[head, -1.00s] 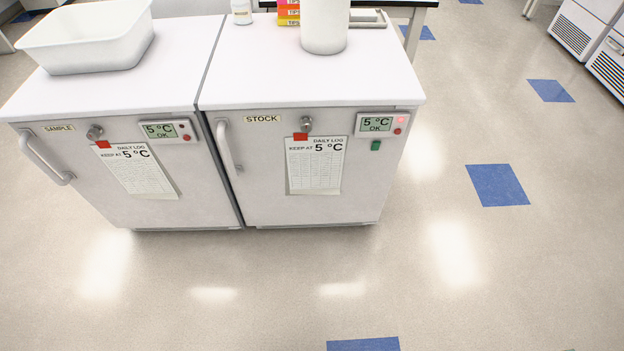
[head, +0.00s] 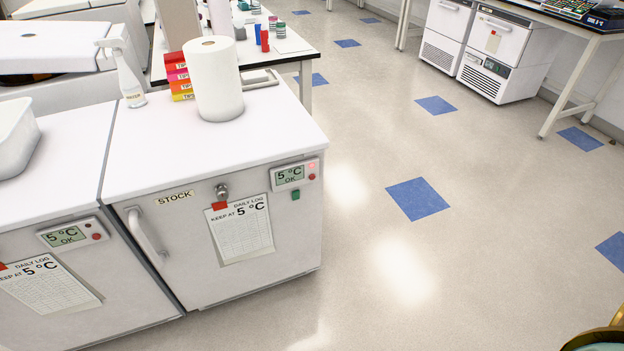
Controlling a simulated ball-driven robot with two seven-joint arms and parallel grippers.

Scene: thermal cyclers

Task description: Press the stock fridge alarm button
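The stock fridge (head: 180,245) is the white unit with the STOCK label (head: 174,197), left of the middle in the head view. Its door is shut. A display panel (head: 291,175) at the top right of its front reads 5 °C OK. At the panel's right end is a small round red button (head: 312,178), with a reddish light above it. A small green piece (head: 295,194) sits below the panel. Neither of my grippers can be made out in the view.
The sample fridge (head: 75,285) stands against its left side, with a similar panel (head: 73,235). A paper roll (head: 214,80), tip boxes (head: 178,75) and a spray bottle (head: 127,75) stand on top. A gold-and-teal shape is cut off at bottom right. Floor right of the fridge is clear.

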